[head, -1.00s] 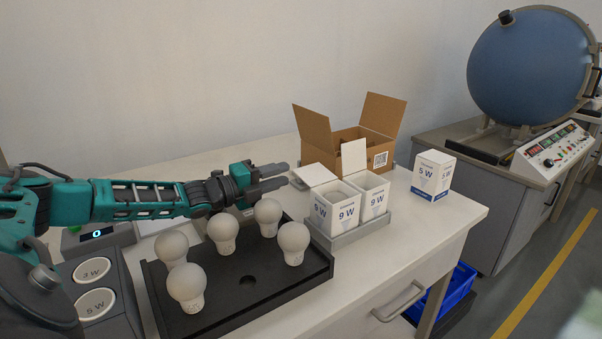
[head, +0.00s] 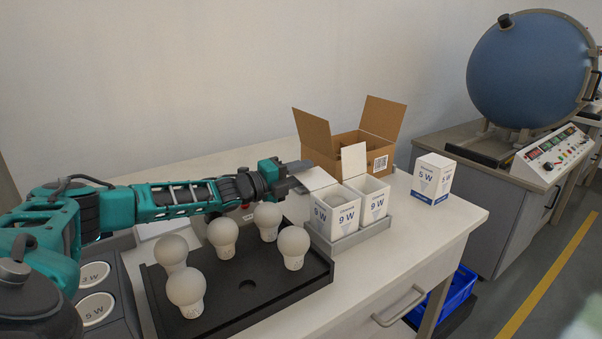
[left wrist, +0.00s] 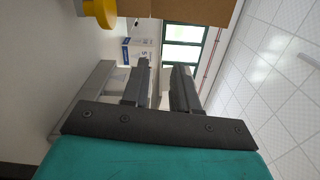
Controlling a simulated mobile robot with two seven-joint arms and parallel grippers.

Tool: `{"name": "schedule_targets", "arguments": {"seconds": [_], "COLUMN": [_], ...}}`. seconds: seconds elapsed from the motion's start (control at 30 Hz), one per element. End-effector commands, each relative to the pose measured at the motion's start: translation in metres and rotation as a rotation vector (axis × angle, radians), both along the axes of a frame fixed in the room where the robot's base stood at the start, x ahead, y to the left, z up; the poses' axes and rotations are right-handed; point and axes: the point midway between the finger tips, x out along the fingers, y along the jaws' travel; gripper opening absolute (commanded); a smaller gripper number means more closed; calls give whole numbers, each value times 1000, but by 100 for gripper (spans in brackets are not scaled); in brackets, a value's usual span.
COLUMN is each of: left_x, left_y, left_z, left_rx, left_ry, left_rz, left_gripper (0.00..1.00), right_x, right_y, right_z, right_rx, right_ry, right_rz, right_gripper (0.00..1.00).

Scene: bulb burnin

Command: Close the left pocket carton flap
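In the head view, the left pocket carton (head: 336,217) is a white box marked 9 W in a grey holder (head: 358,240). Its white flap (head: 315,179) stands open, leaning out to the left. The right pocket carton (head: 374,203) is beside it, with its flap (head: 354,162) upright. My left gripper (head: 296,175) is at the outer left side of the left carton's flap, its fingers apart and nothing between them. The fingers also show apart in the left wrist view (left wrist: 161,88). Whether a finger touches the flap I cannot tell. My right gripper is out of view.
An open brown cardboard box (head: 345,145) stands behind the cartons. A closed white and blue 5 W carton (head: 433,176) stands to the right. A black tray (head: 247,292) with several bulbs lies in front of my left arm. The table's right front is clear.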

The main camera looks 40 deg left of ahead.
Motion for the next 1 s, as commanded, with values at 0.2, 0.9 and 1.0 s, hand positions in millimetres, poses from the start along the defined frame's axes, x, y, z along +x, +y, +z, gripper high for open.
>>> {"name": "schedule_targets", "arguments": {"seconds": [0.2,0.9,1.0], "left_x": [0,0,0], "left_y": [0,0,0], "left_z": [0,0,0], "left_rx": [0,1,1], "left_ry": [0,0,0], "left_rz": [0,0,0], "left_gripper": [8,0,0], "right_x": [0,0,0], "right_y": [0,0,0], "right_z": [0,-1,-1], "right_rx": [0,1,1], "right_ry": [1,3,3], "right_rz": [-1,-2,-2], "right_gripper": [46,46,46]}}
